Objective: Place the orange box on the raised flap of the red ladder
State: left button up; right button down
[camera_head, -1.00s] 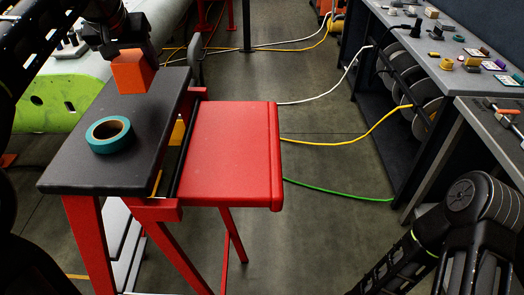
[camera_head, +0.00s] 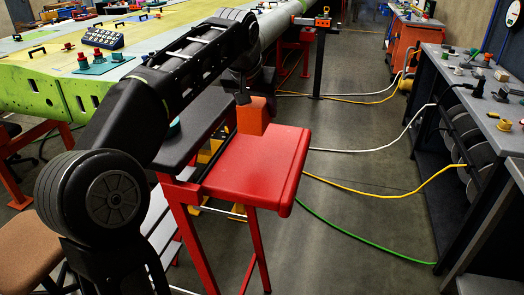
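The orange box (camera_head: 252,116) is at the far left part of the raised red flap (camera_head: 258,165) of the ladder. Its lower end overlaps the flap in the picture; I cannot tell whether it touches. My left gripper (camera_head: 243,98) is right above the box, dark and partly hidden by my own arm. It appears shut on the top of the box. The ladder's dark top platform (camera_head: 195,125) lies left of the flap, with a teal tape roll (camera_head: 174,127) on it mostly hidden behind my arm. My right gripper is not in view.
A green wing panel (camera_head: 60,92) with several parts on it fills the back left. A grey workbench (camera_head: 490,100) with small parts stands at the right. Yellow, white and green cables (camera_head: 365,240) cross the open floor. A brown stool (camera_head: 30,245) is at lower left.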

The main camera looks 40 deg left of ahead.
aim_at(249, 117)
pick_arm(q)
notch_tip(249, 117, down, 6)
jog(key=shift+r, duration=0.1)
jog(key=shift+f, duration=1.95)
jog(key=shift+f+b, duration=0.2)
jog(key=shift+b, duration=0.2)
jog(key=o, duration=1.6)
jog(key=shift+c, duration=0.2)
jog(key=shift+r, duration=0.1)
jog(key=v, duration=1.2)
jog(key=shift+r, duration=0.15)
